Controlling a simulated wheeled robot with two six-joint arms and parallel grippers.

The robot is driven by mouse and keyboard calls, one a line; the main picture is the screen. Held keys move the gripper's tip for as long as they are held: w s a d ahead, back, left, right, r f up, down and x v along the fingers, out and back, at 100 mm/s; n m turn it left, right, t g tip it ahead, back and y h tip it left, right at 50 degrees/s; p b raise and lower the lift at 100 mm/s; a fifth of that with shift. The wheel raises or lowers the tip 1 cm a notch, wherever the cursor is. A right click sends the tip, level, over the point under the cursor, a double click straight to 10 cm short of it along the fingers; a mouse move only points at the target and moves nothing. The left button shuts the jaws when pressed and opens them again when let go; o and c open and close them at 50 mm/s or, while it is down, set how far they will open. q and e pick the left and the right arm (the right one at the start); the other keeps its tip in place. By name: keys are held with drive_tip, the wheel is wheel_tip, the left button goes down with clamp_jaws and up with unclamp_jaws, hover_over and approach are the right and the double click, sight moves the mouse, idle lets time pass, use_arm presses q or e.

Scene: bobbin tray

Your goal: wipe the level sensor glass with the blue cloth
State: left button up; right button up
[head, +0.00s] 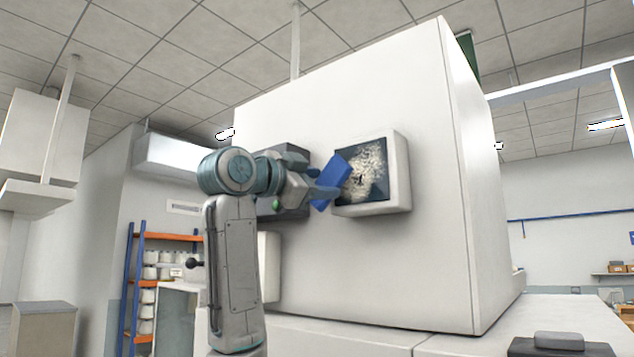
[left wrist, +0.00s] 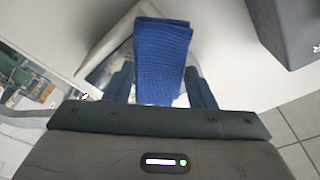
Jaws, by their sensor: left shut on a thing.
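The level sensor glass (head: 375,172) is a dark pane in a white housing (head: 400,170) on the front of a large white cabinet. A pale, blotchy film covers much of the pane. My left gripper (head: 322,191) is shut on the blue cloth (head: 330,182), just left of the glass. The cloth overlaps the pane's left edge in the head view; I cannot tell whether it touches. In the left wrist view the cloth (left wrist: 162,55) stands out between the fingers and hides most of what lies behind it. My right gripper is not in view.
The white cabinet (head: 350,270) fills the middle of the head view above a pale counter. An orange and blue rack (head: 165,237) with white spools stands at the left. A dark grey object (head: 558,342) is at the bottom right. A dark box (left wrist: 290,30) is at the wrist view's upper right.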

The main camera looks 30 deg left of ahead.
use_arm(q)
drive_tip(key=shift+w, duration=0.45)
drive_tip(key=shift+w+d+f, duration=0.1)
drive_tip(key=shift+w, duration=0.6)
idle(0.4)
